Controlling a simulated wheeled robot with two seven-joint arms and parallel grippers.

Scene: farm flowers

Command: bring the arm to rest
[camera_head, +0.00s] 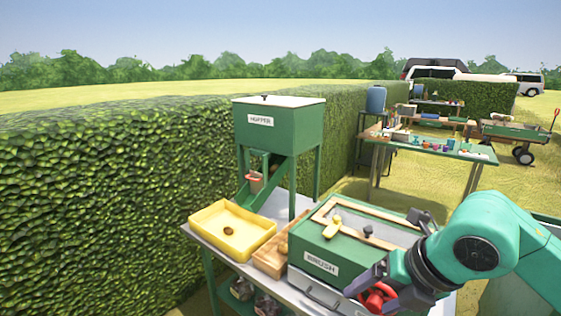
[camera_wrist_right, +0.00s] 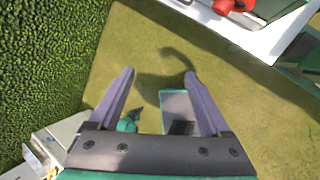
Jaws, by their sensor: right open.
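My right arm comes in from the right in the head view, with its dark gripper (camera_head: 366,279) by the front right corner of the green brush box (camera_head: 321,264). My left arm and gripper are not in view.
A tall hedge (camera_head: 100,190) runs behind. Another table (camera_head: 440,147) stands farther off, beside a cart (camera_head: 515,132).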

